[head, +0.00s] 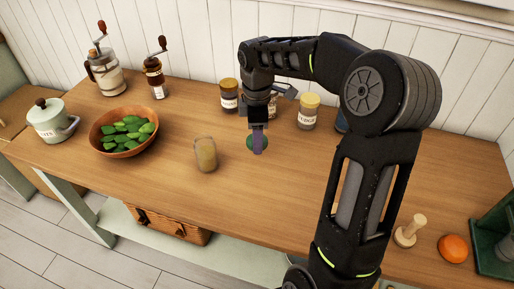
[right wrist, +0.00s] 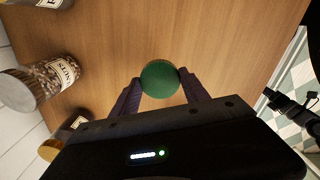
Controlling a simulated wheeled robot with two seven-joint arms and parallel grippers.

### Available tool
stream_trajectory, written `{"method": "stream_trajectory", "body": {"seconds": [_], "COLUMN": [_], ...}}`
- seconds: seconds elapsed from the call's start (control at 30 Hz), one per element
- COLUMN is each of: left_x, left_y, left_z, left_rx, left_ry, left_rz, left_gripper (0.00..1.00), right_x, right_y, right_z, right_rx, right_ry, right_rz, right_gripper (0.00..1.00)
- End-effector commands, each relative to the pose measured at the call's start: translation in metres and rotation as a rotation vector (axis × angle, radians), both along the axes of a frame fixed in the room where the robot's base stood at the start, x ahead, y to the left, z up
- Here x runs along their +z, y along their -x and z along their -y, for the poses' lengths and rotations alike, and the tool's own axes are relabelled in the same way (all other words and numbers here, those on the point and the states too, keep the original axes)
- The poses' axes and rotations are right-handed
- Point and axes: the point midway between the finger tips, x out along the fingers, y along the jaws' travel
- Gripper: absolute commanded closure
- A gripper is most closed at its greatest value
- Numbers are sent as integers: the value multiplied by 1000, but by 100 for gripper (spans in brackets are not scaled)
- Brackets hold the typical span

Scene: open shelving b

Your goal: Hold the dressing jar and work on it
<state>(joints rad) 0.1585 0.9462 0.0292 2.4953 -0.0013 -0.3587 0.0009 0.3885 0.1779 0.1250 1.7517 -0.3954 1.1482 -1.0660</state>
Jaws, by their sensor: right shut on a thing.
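The dressing jar (head: 206,155), a small clear jar with tan contents, stands upright on the wooden counter in the head view, left of my right gripper and apart from it. No lid shows on it. My right gripper (head: 257,147) points down over the counter, shut on a round green thing (right wrist: 160,79), which may be a lid; I cannot tell for sure. The green thing sits between both fingertips in the right wrist view, and its edges show beside the fingers in the head view. My left gripper is not in view.
Lidded jars (head: 308,112) stand behind my right gripper, by the wall. A bowl of leaves (head: 111,143), a pale lidded pot (head: 50,121) and two grinders stand left. A wooden peg-like tool (head: 410,231), an orange (head: 453,248) and a green crate (head: 484,241) are right.

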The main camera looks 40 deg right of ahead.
Motion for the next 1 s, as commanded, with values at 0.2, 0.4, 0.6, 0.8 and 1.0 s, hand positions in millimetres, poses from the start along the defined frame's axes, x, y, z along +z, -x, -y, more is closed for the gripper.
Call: {"method": "stream_trajectory", "body": {"seconds": [0.2,0.4,0.6,0.8,1.0], "left_x": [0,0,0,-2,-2], "left_y": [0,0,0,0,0], "left_z": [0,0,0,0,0], "left_rx": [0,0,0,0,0], "left_ry": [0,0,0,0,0], "left_rz": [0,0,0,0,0], "left_gripper": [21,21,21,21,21], "right_x": [-12,-44,-50,-51,-53], "right_y": [0,1,0,0,0], "right_z": [0,0,0,0,0], "right_rx": [0,1,0,0,0], "right_ry": [0,-1,0,0,0], "right_rz": [-2,-3,0,0,0], "right_gripper": [100,100,100,100,37]}}
